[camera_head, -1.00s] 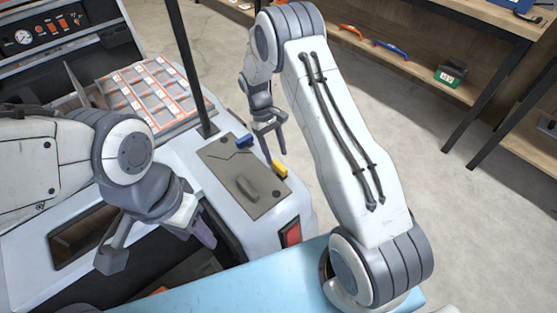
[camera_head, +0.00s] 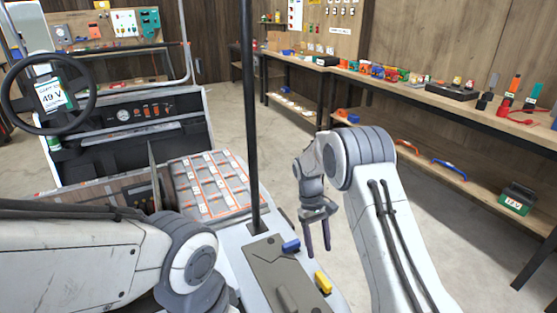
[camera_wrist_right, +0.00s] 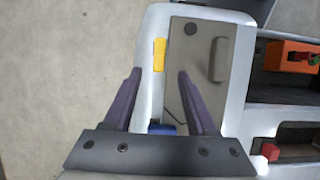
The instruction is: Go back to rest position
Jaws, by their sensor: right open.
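My right gripper (camera_head: 318,236) is open and empty, its two dark fingers pointing down beside the cart's rear corner. In the right wrist view its fingers (camera_wrist_right: 158,95) are spread above the white cart body, with nothing between them held. My left arm (camera_head: 185,255) reaches in from the left over the cart; its gripper is below the frame edge and does not show. The cart (camera_head: 232,237) has a grey plate (camera_head: 268,270) with a handle, a blue block (camera_head: 291,246) and a yellow block (camera_head: 323,282).
A black post (camera_head: 250,120) rises from the cart next to my right arm. The steering wheel (camera_head: 88,95) and dashboard (camera_head: 150,113) stand at the left. Workbenches (camera_head: 440,97) with tools line the right wall. The concrete floor (camera_head: 450,240) is clear between.

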